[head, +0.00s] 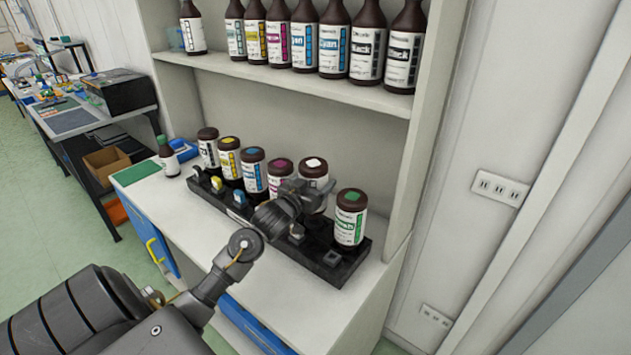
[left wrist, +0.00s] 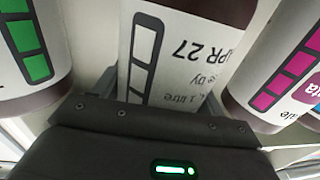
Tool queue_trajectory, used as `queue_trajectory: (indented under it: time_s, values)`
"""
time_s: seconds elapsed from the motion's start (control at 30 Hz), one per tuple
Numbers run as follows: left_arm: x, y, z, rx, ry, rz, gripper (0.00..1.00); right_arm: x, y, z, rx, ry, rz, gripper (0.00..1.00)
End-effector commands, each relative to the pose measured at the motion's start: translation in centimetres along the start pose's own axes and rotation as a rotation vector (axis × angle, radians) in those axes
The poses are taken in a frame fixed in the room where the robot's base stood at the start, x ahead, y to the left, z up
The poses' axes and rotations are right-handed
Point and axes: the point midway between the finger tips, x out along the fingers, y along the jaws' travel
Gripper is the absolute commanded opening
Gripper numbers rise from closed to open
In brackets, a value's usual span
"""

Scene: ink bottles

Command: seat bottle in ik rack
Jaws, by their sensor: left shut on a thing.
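My left gripper (head: 305,196) is shut on a brown bottle with a white cap (head: 314,168). It stands between the magenta-capped bottle (head: 280,168) and the green-capped bottle (head: 350,216), and looks upright. Its cap sits somewhat above the line of the neighbouring caps. The black rack (head: 337,271) holds the row; the gripper hides the held bottle's base, so I cannot tell if it touches the rack. In the left wrist view, the held bottle's white label (left wrist: 180,60) fills the middle, with the green (left wrist: 30,55) and magenta (left wrist: 280,70) labels on either side.
Blue-capped (head: 253,172), yellow-capped (head: 229,157) and brown-capped (head: 208,147) bottles stand farther left in the rack. A small green-capped bottle (head: 168,158) stands beyond its left end. A shelf (head: 290,85) with large bottles overhangs behind. The cabinet wall (head: 422,150) is at right.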

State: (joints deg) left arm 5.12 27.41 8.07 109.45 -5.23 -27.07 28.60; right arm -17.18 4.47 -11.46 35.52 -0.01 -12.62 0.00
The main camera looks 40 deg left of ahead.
Motion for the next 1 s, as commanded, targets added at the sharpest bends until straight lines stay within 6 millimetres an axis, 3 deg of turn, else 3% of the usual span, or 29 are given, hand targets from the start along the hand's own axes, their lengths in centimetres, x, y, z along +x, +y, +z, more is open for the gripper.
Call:
queue_trajectory:
  time_s: [0.47, 1.0]
  values:
    - [0.0, 0.0, -0.1, -0.001, 0.004, 0.0, 0.34, -0.2, 0.0, -0.1, 0.0, 0.001, 0.0, 0.93]
    - [0.0, 0.0, 1.7, -0.002, 0.003, -0.001, 0.34, 0.6, 0.2, 0.1, -0.001, 0.0, 0.002, 0.93]
